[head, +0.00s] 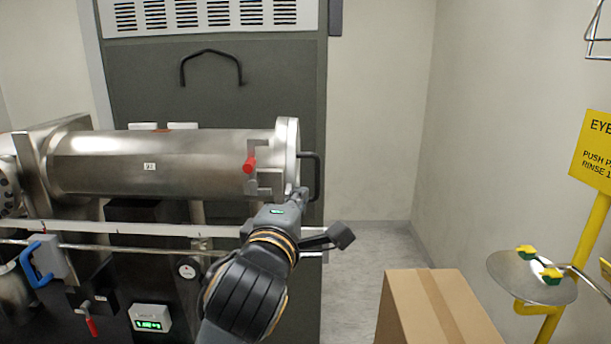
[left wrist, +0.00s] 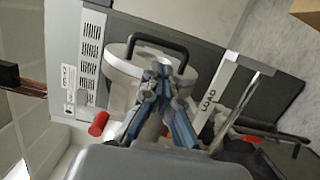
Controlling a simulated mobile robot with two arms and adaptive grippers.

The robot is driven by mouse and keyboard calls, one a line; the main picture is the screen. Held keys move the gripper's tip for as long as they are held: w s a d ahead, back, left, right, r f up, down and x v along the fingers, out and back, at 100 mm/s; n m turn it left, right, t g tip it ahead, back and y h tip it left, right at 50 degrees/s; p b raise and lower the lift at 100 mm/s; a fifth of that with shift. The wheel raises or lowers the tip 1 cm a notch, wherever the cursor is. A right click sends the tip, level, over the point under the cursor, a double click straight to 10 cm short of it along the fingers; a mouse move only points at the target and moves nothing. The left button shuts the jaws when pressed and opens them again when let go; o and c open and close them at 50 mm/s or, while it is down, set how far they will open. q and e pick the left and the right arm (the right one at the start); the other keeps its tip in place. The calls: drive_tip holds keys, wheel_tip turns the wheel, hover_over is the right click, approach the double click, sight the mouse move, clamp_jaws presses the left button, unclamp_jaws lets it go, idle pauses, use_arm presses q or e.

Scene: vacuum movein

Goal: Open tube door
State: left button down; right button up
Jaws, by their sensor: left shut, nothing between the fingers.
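The steel tube (head: 190,165) lies horizontally in the head view, with its round pale door (head: 289,135) at the right end. The door looks closed against the tube. A black bar handle (head: 317,172) stands out from the door. A red-tipped latch (head: 250,165) sits on the tube beside the door. My left gripper (head: 299,193) is shut and empty, at the door's lower edge beside the handle. In the left wrist view the fingers (left wrist: 162,72) meet in front of the door (left wrist: 118,72), below the black handle (left wrist: 150,40). Whether they touch the handle cannot be told. My right gripper is out of view.
A grey cabinet (head: 225,100) stands behind the tube. A metal rail (head: 110,229) runs below the tube. A cardboard box (head: 435,305) and a yellow eyewash station (head: 575,265) stand to the right.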

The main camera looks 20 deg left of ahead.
use_arm(q)
drive_tip(key=w+p, duration=0.1)
drive_tip(key=w, duration=0.4)
drive_tip(key=shift+w+a+p, duration=0.2)
drive_tip(key=shift+p, duration=0.2)
drive_tip(key=shift+w+f, duration=0.1)
drive_tip(key=shift+d, duration=0.1)
